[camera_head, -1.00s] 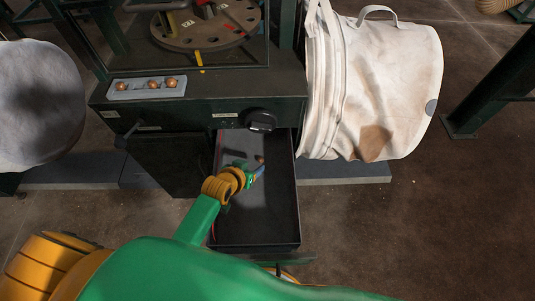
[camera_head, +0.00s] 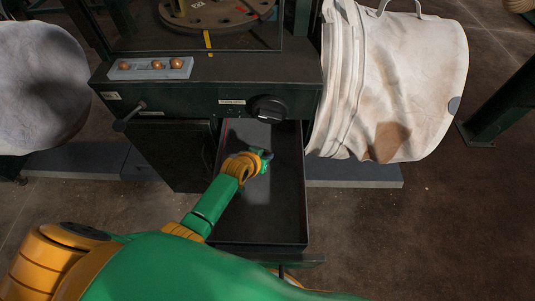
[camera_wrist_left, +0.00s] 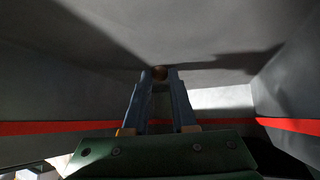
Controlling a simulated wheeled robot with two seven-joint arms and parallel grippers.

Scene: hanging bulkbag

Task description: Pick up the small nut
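The small nut (camera_wrist_left: 159,73) is a brown round piece in the left wrist view, lying in the open drawer (camera_head: 285,205). In the head view it is hidden behind my left gripper (camera_head: 266,158). My left gripper reaches down into the drawer near its back. Its two blue fingers, seen in the left wrist view (camera_wrist_left: 159,80), stand apart with the nut between or just past their tips. I cannot tell whether they touch it. My right gripper is not in view.
A grey tray (camera_head: 122,75) with three coppery round nuts (camera_head: 157,64) sits on the dark machine top (camera_head: 225,70). A black knob (camera_head: 267,107) juts out above the drawer. A stained white bag (camera_head: 410,85) hangs to the right. Drawer walls surround my gripper; the drawer's front part is empty.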

